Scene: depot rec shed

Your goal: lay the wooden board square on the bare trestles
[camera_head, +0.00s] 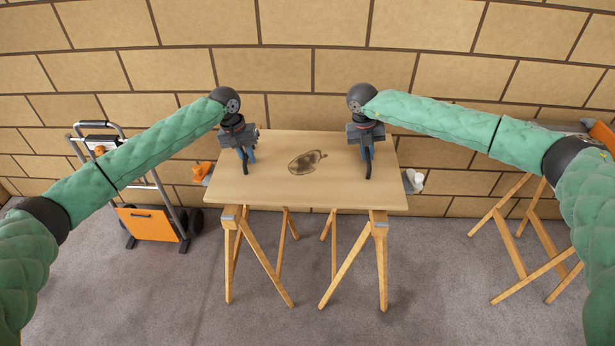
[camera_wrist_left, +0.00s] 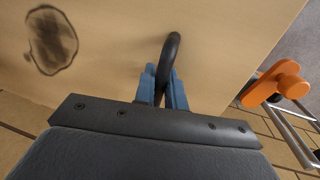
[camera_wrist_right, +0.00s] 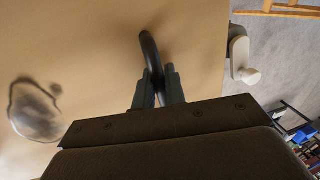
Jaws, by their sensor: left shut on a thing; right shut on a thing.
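The wooden board (camera_head: 310,190) is a tan panel with a dark oval stain, lying roughly flat over the two wooden trestles (camera_head: 235,255) (camera_head: 382,260). It extends past both trestles at the sides. I cannot tell whether it touches their tops or hangs just above. My left gripper (camera_head: 247,157) is shut on a black curved handle on the board's left part; the handle shows in the left wrist view (camera_wrist_left: 171,55). My right gripper (camera_head: 367,155) is shut on the matching handle on the right part, seen in the right wrist view (camera_wrist_right: 150,50). The board hides most of the trestle tops.
A brick wall (camera_head: 310,60) stands close behind the board. A hand truck with an orange plate (camera_head: 148,223) stands at left. More trestle legs (camera_head: 535,235) stand at right. An orange knob-like thing (camera_head: 202,171) and a pale one (camera_head: 413,181) flank the board. The grey floor in front is clear.

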